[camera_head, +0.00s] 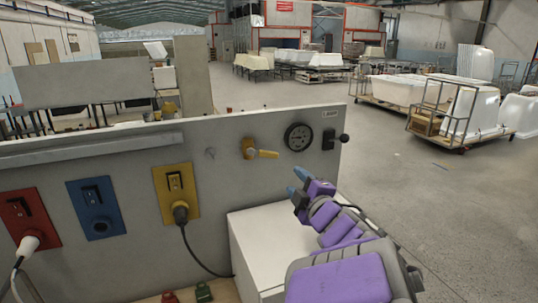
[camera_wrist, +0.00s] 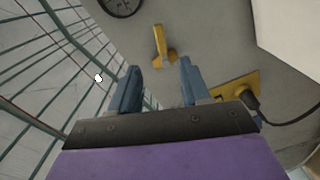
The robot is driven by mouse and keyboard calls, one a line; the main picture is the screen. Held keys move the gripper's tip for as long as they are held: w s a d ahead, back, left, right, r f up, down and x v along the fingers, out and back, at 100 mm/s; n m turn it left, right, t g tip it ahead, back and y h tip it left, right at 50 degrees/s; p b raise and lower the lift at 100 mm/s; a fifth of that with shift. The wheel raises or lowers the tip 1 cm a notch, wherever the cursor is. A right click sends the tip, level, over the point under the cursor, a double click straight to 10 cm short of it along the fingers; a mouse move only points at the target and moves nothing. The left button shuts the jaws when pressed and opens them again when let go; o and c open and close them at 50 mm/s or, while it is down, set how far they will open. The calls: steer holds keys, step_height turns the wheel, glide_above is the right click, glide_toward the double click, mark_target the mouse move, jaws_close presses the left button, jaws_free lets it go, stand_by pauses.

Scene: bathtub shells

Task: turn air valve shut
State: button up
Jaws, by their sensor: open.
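The air valve is a yellow lever valve (camera_head: 262,154) on the grey panel, left of and below the round gauge. Its handle lies roughly level and points right in the head view. In the wrist view the yellow valve (camera_wrist: 160,44) shows ahead of the fingers, near the middle between them. My gripper (camera_head: 298,180) is in front of the panel, right of and below the valve in the head view. In the wrist view its two blue fingers (camera_wrist: 159,68) are apart with nothing between them, and they do not appear to touch the valve.
A dark gauge (camera_head: 298,137) and a black lever switch (camera_head: 336,139) sit right of the valve. Red, blue and yellow (camera_head: 176,194) socket plates are at left; a cable hangs from the yellow one. A white box (camera_head: 270,250) stands below.

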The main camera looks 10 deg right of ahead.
mark_target(270, 156)
steer(key=shift+n+y, duration=0.3)
steer(key=w+a, duration=0.1)
steer(key=w, duration=0.4)
steer(key=w+a+b, duration=0.1)
steer(key=w, duration=0.5)
steer(key=w+a, duration=0.2)
steer(key=w, duration=0.4)
steer(key=shift+w+a+b, duration=0.1)
steer(key=shift+w+b, duration=0.05)
steer(key=shift+b, duration=0.15)
steer(key=shift+r, duration=0.1)
jaws_close()
